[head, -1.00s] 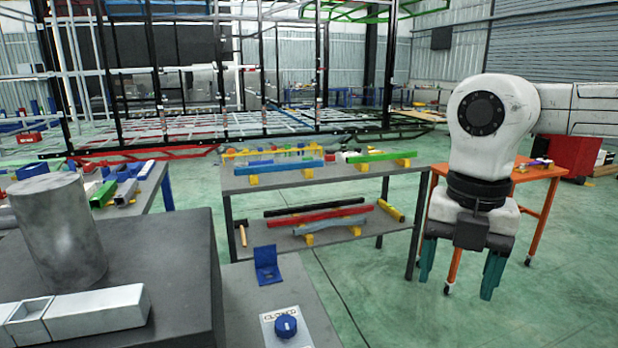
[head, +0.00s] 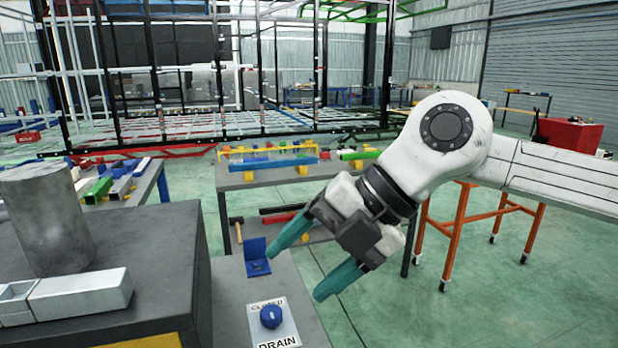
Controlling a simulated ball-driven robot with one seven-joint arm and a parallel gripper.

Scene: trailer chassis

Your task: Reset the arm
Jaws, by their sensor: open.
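My gripper (head: 305,265) is in the middle of the head view, at the end of my white arm (head: 560,172), which reaches in from the right. Its two teal fingers are spread apart with nothing between them. They point down and to the left, in front of the grey two-tier table. In the picture the fingers lie close to a blue angle bracket (head: 255,262) and a blue knob (head: 271,316) on a grey bench. I cannot tell their true distance from these.
A metal cylinder (head: 50,220) and a pale metal block (head: 80,296) stand on a dark block (head: 160,250) at the left. A shelf table (head: 235,181) with coloured bars stands behind. An orange-legged table (head: 457,225) is behind my arm. Green floor is open at lower right.

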